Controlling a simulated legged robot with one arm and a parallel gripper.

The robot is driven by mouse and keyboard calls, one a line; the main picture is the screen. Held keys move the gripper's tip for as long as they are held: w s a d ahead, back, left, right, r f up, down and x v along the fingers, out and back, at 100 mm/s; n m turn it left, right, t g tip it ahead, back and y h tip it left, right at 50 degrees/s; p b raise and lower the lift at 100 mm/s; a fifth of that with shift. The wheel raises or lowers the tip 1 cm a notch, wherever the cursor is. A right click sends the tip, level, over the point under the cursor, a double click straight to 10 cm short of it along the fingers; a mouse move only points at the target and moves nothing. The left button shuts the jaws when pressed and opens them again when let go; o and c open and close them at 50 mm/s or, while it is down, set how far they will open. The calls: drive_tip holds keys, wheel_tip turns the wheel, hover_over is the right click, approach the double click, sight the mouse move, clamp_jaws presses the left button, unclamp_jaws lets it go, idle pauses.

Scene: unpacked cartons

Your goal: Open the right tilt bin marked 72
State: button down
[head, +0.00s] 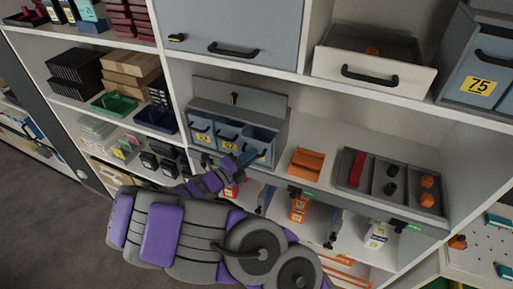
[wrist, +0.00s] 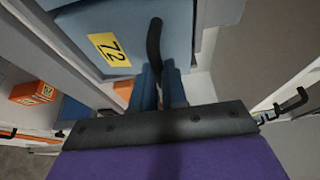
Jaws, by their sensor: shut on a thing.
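The right tilt bin marked 72 (wrist: 75,22) is blue, with a yellow label (wrist: 109,48) that appears turned in the wrist view. Its curved black handle (wrist: 155,42) runs down between the fingers of my gripper (wrist: 160,90). My gripper is shut on this handle. In the head view, my gripper (head: 248,158) is at the front of the right bin (head: 263,142) and hides part of it. This bin sits in a grey rack (head: 240,100) with two other blue bins. I cannot tell clearly how far the bin is tilted.
The left bin (head: 200,124) and middle bin (head: 228,132) stand beside it. An orange tray (head: 307,162) and a grey divided tray (head: 350,185) are on the shelf to the right. A white drawer (head: 372,75) juts out above. The floor (head: 50,215) at left is clear.

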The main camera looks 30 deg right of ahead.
drive_tip(key=s+a+f+m+h, duration=0.1)
drive_tip(key=s+a+f+h, duration=0.2)
drive_tip(key=f, duration=0.2)
drive_tip(key=shift+a+f+m, duration=0.25)
drive_tip(key=shift+a+m, duration=0.05)
drive_tip(key=shift+a, duration=0.1)
idle(0.5)
drive_tip(key=c, duration=1.6)
unclamp_jaws()
drive_tip(key=shift+o, duration=1.3)
drive_tip(key=shift+w+d+f, duration=0.1)
drive_tip(key=shift+w+d, duration=0.05)
drive_tip(key=shift+d, duration=0.05)
drive_tip(key=shift+o, duration=0.9)
drive_tip(key=shift+d, duration=0.15)
